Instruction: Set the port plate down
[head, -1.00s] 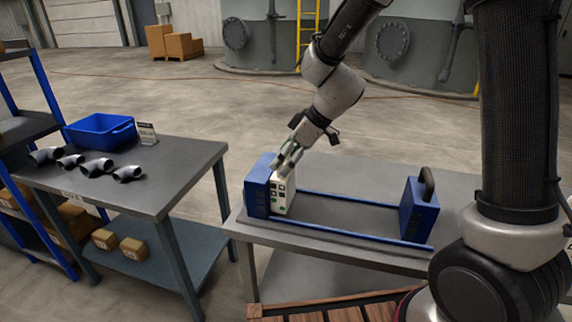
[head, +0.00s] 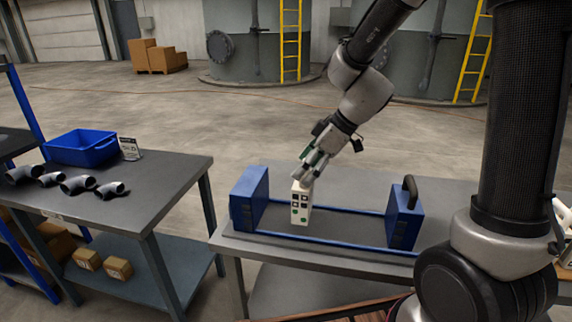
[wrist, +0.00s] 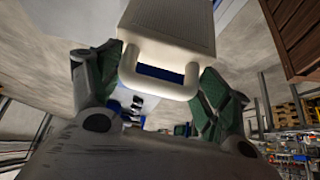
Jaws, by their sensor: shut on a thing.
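The port plate (head: 301,204) is a white upright slab with dark square marks and green spots on its face. It stands or hangs over the blue rails, between the blue left end block (head: 249,198) and the blue right end block (head: 404,219), nearer the left one with a gap. My gripper (head: 308,180) is shut on its top. In the wrist view the white plate (wrist: 168,32) and its loop handle (wrist: 158,82) are between my green-padded fingers. I cannot tell whether its lower edge touches the rails.
The press frame sits on a grey table (head: 345,185); the right end block has a black handle (head: 410,190). Another table (head: 150,205) at left carries a blue bin (head: 82,149), a small sign (head: 129,148) and several pipe elbows (head: 78,185). The rails right of the plate are clear.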

